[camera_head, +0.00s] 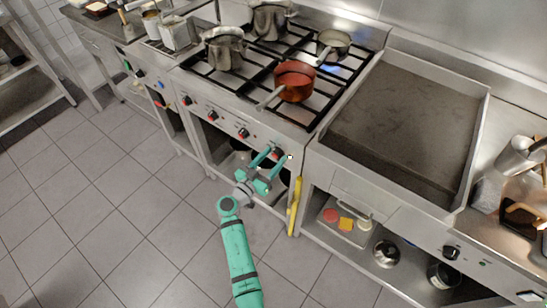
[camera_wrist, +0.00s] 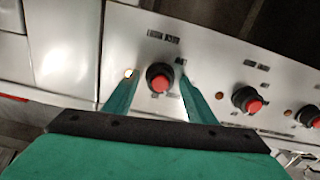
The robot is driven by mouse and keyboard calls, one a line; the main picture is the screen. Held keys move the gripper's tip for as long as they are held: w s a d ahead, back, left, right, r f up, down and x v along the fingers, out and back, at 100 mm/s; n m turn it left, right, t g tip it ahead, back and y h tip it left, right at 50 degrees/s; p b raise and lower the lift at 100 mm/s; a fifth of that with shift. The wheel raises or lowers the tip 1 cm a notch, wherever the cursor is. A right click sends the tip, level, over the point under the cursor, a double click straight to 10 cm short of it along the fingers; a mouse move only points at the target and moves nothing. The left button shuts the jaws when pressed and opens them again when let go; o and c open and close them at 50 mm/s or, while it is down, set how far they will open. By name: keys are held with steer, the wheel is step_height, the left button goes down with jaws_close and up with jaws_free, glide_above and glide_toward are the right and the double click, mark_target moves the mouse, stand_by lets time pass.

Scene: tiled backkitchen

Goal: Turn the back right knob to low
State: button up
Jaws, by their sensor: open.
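The stove's front panel (camera_head: 228,121) carries a row of black knobs with red caps. My gripper (camera_head: 278,154) is at the right end of this row, pointing at the rightmost knob (camera_head: 277,152), which the fingers partly cover. In the wrist view this knob (camera_wrist: 159,77) sits between the two open teal fingers, with a gap on each side. Two other knobs, a nearer one (camera_wrist: 247,99) and a farther one (camera_wrist: 310,116), show to its right there. The knob markings are too small to read. The back right burner bears a small pan (camera_head: 333,41).
A red pan (camera_head: 294,82) stands on the front right burner, its handle toward the front edge. Metal pots (camera_head: 224,50) stand at the left and back. A yellow upright bar (camera_head: 295,207) is just right of my gripper. A griddle (camera_head: 400,120) adjoins. The tiled floor (camera_head: 130,200) is clear.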

steer(key=c, duration=1)
steer(key=shift+c, duration=0.2)
steer(key=shift+n, duration=0.5)
steer(key=n, duration=0.3)
steer(key=shift+n, duration=0.4)
steer(key=n, duration=0.4)
steer(key=shift+n, duration=0.3)
steer(key=n, duration=1.2)
steer(key=shift+a+f+n, duration=0.15)
steer(key=shift+n, duration=0.15)
